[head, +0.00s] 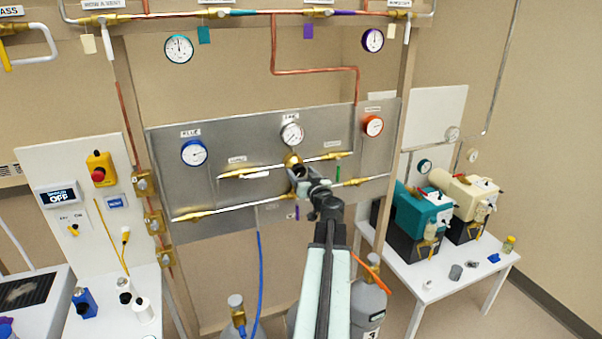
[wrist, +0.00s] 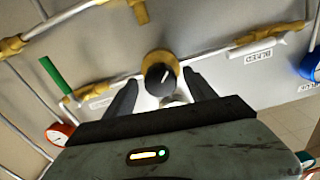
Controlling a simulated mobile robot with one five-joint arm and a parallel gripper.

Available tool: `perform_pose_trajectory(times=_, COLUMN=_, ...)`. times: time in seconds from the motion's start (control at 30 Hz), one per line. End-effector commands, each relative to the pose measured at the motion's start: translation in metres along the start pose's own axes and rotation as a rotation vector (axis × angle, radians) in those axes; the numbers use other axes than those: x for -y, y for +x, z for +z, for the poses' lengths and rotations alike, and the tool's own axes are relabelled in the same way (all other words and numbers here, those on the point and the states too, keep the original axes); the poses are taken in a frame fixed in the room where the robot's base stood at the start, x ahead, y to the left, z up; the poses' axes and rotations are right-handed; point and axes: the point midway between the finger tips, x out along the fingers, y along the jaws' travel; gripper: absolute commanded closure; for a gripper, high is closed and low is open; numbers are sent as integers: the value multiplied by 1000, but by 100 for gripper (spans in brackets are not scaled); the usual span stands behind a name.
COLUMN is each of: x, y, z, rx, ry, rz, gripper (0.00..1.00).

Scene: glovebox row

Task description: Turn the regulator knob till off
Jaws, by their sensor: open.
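The regulator knob (wrist: 158,80) is black with a white pointer line. It sits on a round brass body (wrist: 156,58) in the wrist view. My gripper (wrist: 163,92) is open, with one dark finger on each side of the knob. I see gaps between fingers and knob; I cannot tell whether the fingertips reach its depth. In the head view my gripper (head: 298,178) is at the steel panel (head: 220,215), just below the brass regulator body (head: 292,159). The knob is largely hidden by the gripper there.
Brass-fitted pipes (head: 335,157) run across the panel beside the regulator. A white gauge (head: 292,134) is above it, with a blue gauge (head: 194,153) left and a red gauge (head: 372,125) right. A green handle (wrist: 57,77) is nearby. Gas cylinders (head: 368,305) stand below.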

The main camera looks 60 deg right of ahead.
Motion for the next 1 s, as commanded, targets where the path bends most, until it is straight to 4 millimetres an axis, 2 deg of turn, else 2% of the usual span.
perform_pose_trajectory(times=0.2, x=1, y=-46, z=0, rx=0, ry=0, rz=2, gripper=36)
perform_pose_trajectory(times=0.33, x=0, y=-66, z=0, rx=0, ry=-1, rz=1, gripper=36)
perform_pose_trajectory(times=1.0, x=-1, y=-68, z=0, rx=0, ry=-1, rz=0, gripper=36)
